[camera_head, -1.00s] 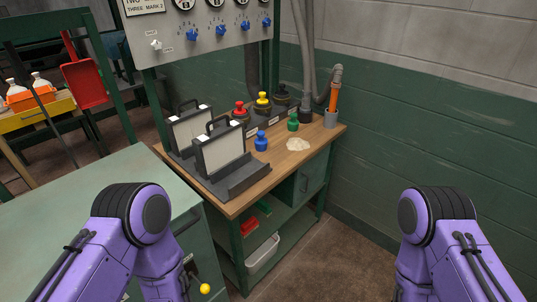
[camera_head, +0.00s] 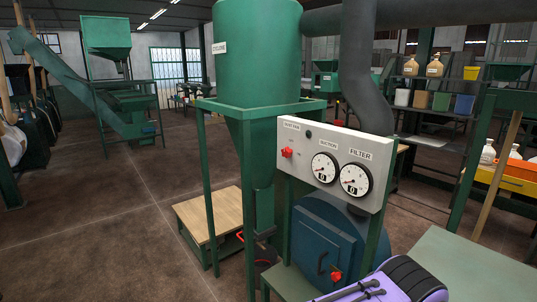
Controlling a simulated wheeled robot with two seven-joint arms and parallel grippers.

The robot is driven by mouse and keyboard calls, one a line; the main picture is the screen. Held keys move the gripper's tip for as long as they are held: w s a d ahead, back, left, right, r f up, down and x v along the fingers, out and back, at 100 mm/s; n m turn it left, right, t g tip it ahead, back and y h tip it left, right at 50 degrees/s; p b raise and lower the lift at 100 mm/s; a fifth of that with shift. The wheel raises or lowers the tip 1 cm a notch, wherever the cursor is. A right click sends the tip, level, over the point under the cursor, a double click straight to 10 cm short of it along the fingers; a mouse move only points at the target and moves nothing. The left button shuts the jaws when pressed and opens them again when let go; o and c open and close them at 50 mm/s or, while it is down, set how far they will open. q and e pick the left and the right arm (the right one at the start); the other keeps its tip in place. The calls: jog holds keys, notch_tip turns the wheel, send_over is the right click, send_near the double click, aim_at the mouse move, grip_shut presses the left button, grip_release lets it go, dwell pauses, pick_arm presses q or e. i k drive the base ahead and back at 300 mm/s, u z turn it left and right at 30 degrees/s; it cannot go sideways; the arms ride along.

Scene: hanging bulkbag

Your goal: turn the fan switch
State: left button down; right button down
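The fan switch (camera_head: 287,153) is a small red knob at the left of a light grey panel (camera_head: 312,187). A small label above it seems to read as the fan's name, but it is too small to read surely. The panel also carries two round white dials, marked suction (camera_head: 324,168) and filter (camera_head: 355,180). A purple and black link of one of my arms shows at the bottom right, below the panel. Neither gripper is in view, so I cannot see whether they are open or shut.
The panel stands before a green cyclone hopper (camera_head: 258,55) on a green frame. Below it is a blue-green cabinet (camera_head: 318,250) with a red knob (camera_head: 336,276). A wooden platform (camera_head: 213,213) stands left. A green table (camera_head: 465,262) is at right. Floor is clear at left.

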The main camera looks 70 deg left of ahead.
aim_at(286, 152)
jog(key=u, duration=1.9)
jog(key=k, duration=1.15)
jog(key=u, duration=0.85)
jog(key=i, duration=1.15)
jog(key=z, duration=0.8)
jog(key=i, duration=0.5)
jog(key=z, duration=0.6)
